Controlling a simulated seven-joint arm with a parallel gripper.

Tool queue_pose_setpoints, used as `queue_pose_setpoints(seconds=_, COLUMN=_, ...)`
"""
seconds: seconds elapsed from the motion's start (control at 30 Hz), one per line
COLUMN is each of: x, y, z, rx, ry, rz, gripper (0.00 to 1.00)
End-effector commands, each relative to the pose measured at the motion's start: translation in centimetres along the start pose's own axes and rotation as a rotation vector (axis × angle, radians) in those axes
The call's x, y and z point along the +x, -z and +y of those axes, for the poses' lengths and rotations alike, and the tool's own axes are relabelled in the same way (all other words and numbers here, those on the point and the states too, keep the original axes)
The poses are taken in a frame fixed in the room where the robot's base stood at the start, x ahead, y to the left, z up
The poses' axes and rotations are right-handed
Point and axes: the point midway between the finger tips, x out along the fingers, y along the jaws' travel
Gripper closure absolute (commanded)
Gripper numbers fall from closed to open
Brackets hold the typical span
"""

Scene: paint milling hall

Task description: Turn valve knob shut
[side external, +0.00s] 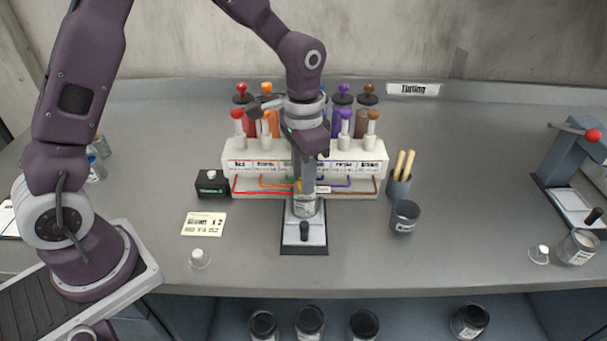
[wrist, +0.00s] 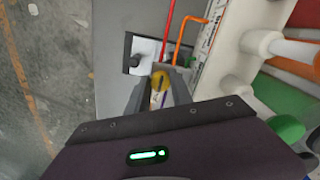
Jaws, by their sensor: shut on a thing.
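A clear jar (side external: 304,208) stands just below on a small pale platform (side external: 303,237). How far the knob is turned cannot be told.
Colored pipes run along the dispenser front, with pump heads and paint tubes above. A black box (side external: 212,184) and a note card (side external: 204,224) lie left. A dark cup (side external: 404,216) and a holder with wooden sticks (side external: 398,185) stand right. The bench front is mostly clear.

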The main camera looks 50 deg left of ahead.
Motion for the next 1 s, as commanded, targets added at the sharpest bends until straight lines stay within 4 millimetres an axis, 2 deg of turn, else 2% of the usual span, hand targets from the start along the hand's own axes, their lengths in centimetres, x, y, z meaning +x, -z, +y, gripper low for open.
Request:
queue_pose_setpoints(seconds=0.37, x=-0.1, y=0.1, z=0.0, rx=0.005, ry=0.001, rz=0.003, gripper=1.0)
queue_pose_setpoints(seconds=0.4, x=-0.1, y=0.1, z=0.0, rx=0.004, ry=0.001, rz=0.003, gripper=0.68)
queue_pose_setpoints(seconds=0.5, x=-0.1, y=0.1, z=0.0, rx=0.004, ry=0.001, rz=0.003, gripper=0.52)
queue_pose_setpoints(seconds=0.8, x=-0.2, y=0.1, z=0.0, rx=0.003, ry=0.001, rz=0.002, gripper=0.52)
queue_pose_setpoints(seconds=0.87, x=-1.0, y=0.1, z=0.0, rx=0.003, ry=0.002, rz=0.005, gripper=0.52)
queue_pose_setpoints(seconds=1.0, x=-4.0, y=0.1, z=-0.1, rx=0.003, ry=0.003, rz=0.007, gripper=0.52)
